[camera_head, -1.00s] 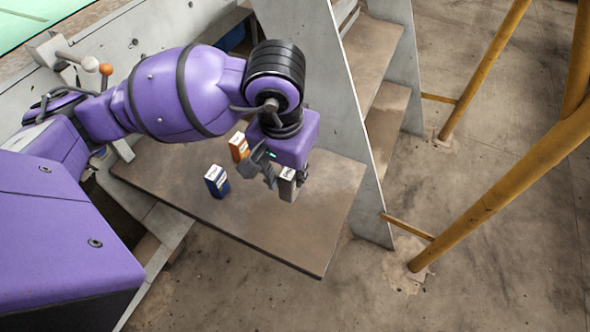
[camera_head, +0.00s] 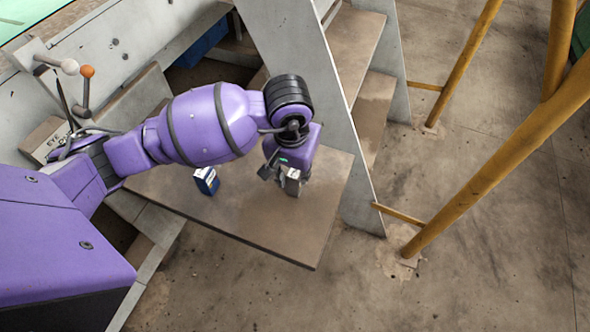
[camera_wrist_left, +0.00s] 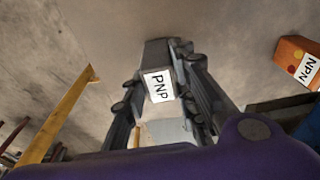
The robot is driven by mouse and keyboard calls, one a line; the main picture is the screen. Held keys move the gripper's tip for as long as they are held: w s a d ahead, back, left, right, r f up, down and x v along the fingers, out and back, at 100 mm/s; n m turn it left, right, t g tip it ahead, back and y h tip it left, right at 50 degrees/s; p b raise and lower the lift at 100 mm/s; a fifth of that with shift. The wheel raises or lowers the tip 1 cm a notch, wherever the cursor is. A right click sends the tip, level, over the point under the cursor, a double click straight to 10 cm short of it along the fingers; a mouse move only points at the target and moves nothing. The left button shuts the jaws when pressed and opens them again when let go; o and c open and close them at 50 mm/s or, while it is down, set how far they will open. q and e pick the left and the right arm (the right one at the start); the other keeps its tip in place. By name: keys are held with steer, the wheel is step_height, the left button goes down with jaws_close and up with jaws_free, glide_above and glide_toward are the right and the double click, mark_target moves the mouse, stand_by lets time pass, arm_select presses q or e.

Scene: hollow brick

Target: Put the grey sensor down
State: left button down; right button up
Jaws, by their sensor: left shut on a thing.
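The grey sensor (camera_head: 293,182) is a small box held by my left gripper (camera_head: 284,176) over the right part of the brown board. In the left wrist view the grey sensor (camera_wrist_left: 158,75), with a white "PNP" label, sits between the two fingers of the left gripper (camera_wrist_left: 160,88). The fingers are shut on it. I cannot tell whether its underside touches the board. My right gripper is not in view.
A blue box (camera_head: 207,181) with a white top stands on the brown board (camera_head: 240,222), left of the gripper. An orange box (camera_wrist_left: 298,62) labelled "NPN" shows in the left wrist view. The board's front part is clear. A grey upright panel (camera_head: 300,80) rises behind.

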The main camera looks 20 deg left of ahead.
arm_select(q)
steer(key=shift+f, duration=0.15)
steer(key=c, duration=1.4)
jaws_free()
step_height(320, 180, up, 12)
steer(key=s, duration=0.1)
steer(key=shift+s+r, duration=0.2)
steer(key=shift+r, duration=0.05)
steer(key=shift+d+f, duration=0.1)
